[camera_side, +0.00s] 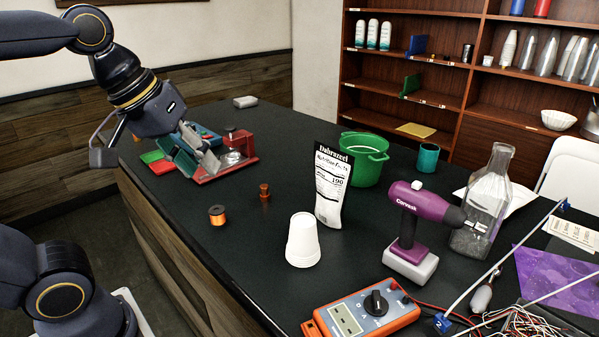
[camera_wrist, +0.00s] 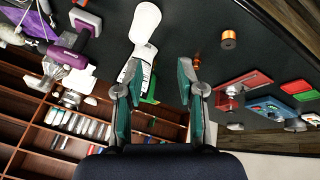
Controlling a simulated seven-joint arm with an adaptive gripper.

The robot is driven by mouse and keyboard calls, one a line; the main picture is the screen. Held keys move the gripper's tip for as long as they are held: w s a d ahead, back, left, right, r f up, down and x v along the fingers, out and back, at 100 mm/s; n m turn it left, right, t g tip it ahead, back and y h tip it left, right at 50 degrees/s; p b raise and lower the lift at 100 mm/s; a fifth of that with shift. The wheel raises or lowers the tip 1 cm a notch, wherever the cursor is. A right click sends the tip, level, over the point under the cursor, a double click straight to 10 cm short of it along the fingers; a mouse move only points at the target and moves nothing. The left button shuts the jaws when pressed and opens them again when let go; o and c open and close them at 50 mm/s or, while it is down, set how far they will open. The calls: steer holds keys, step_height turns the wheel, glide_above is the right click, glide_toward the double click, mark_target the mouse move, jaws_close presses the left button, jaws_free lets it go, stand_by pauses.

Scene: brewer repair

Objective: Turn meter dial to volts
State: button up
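The meter (camera_side: 365,313) is an orange multimeter with a grey face, lying at the front edge of the table in the side view. Its black round dial (camera_side: 376,302) sits near the middle of the face; the mark it points to is too small to read. I cannot make out the meter in the wrist view. My gripper (camera_side: 200,150) is far from the meter, at the back left above the red brewer parts. In the wrist view my gripper (camera_wrist: 156,85) has its two green-padded fingers spread apart with nothing held between them.
Loose wires (camera_side: 525,324) lie right of the meter. A copper spool (camera_side: 217,215) and the red brewer parts (camera_side: 222,166) are at left.

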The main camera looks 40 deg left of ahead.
steer(key=w+d+r+n+g+h, duration=0.15)
steer(key=w+d+r+n, duration=0.3)
steer(key=w, duration=0.45)
steer(key=m+g+y, duration=0.2)
steer(key=g, duration=0.2)
glide_above(378, 299)
step_height(378, 299, down, 12)
step_height(378, 299, down, 16)
steer(key=shift+f, duration=0.15)
jaws_close()
